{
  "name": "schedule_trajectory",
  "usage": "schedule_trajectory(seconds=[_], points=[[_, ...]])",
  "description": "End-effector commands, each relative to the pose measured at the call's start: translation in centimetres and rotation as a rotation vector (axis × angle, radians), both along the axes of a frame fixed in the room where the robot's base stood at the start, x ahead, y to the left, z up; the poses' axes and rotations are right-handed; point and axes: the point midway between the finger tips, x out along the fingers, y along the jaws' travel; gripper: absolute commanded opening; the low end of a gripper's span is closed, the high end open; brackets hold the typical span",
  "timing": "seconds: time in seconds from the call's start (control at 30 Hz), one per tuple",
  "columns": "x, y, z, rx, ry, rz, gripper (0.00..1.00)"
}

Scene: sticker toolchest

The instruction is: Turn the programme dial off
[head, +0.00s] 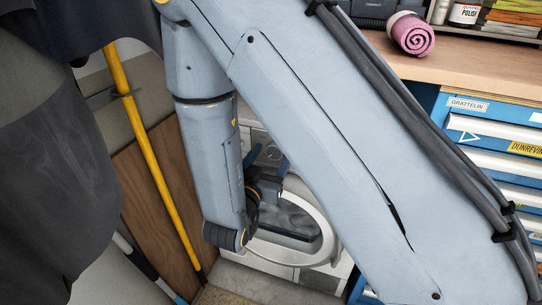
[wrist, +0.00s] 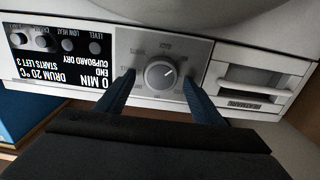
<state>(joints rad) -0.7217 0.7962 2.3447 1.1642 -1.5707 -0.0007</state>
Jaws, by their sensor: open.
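The programme dial (wrist: 160,74) is a round silver knob on the dryer's light grey control panel, seen upside down in the wrist view. Its pale pointer mark points to the upper right in that picture. Small labels ring it, too blurred to read. My gripper (wrist: 159,78) is open, with one dark blue finger on each side of the dial. Gaps show between the fingers and the knob; I cannot tell how deep the tips reach. In the head view my gripper (head: 268,162) is at the front of the dryer (head: 328,262), partly hidden by my arm.
A black display (wrist: 62,62) beside the dial shows inverted text, including "0 MIN" and "END", with small round buttons. A drawer handle (wrist: 250,88) is on the other side. A yellow pole (head: 135,130) stands left; a blue tool chest (head: 490,125) stands right.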

Motion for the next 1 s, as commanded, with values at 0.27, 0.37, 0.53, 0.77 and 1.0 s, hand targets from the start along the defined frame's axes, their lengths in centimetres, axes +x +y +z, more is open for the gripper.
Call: schedule_trajectory(seconds=[0.27, 0.37, 0.53, 0.77, 1.0], points=[[0.01, 0.02, -0.01, 0.000, 0.000, 0.000, 0.50], [0.00, 0.02, -0.01, 0.000, 0.000, 0.000, 0.33], [-0.01, 0.04, -0.01, 0.001, 0.000, 0.000, 0.21], [-0.02, 0.02, -0.01, 0.038, -0.018, 0.001, 0.21], [-0.06, -0.04, -0.02, 0.165, -0.078, 0.001, 0.21]])
